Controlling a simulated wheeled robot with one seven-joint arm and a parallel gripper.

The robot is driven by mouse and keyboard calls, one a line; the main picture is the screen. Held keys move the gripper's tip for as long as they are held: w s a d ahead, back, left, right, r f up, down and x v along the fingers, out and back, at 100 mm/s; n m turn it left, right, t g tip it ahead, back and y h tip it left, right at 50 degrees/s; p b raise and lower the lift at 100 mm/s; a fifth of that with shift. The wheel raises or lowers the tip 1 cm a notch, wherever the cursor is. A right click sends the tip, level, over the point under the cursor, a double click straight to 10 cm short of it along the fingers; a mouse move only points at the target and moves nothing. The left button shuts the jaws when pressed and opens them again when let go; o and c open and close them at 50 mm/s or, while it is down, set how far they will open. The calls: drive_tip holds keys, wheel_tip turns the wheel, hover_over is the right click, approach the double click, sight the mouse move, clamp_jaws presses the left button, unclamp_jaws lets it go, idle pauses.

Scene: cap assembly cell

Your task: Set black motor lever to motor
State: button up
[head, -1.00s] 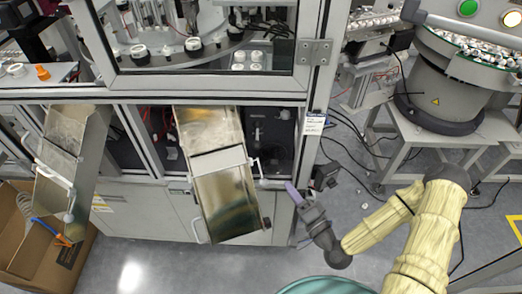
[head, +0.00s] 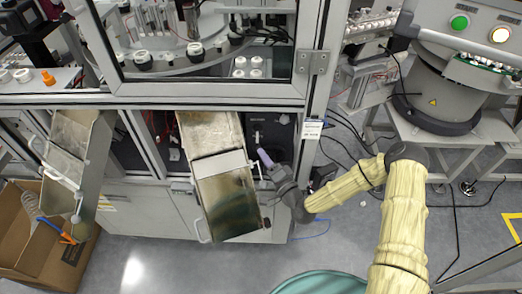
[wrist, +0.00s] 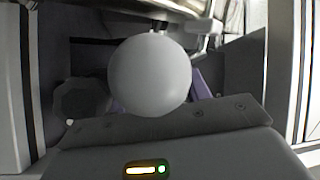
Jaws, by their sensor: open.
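The black control panel (head: 275,132) is in the cabinet opening right of the metal chute. A small dark knob (head: 284,119) and a small pale upright fitting (head: 256,137) show on it; I cannot tell which is the motor lever. My gripper (head: 265,158) is just in front of the panel's lower part, beside the chute, apparently apart from the knob. Its purple fingers (wrist: 202,84) are spread in the wrist view. A large pale round shape (wrist: 150,73) hides the space between them. A dark faceted knob (wrist: 80,100) shows to its left.
The metal chute (head: 228,205) with its side handle is close left of my gripper. A cabinet post (head: 312,140) stands close on the right. A second chute (head: 70,160) and a cardboard box (head: 30,245) are far left. Floor to the right is partly clear, with cables.

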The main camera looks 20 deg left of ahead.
sight(257, 140)
drive_tip(key=x, duration=0.3)
clamp_jaws()
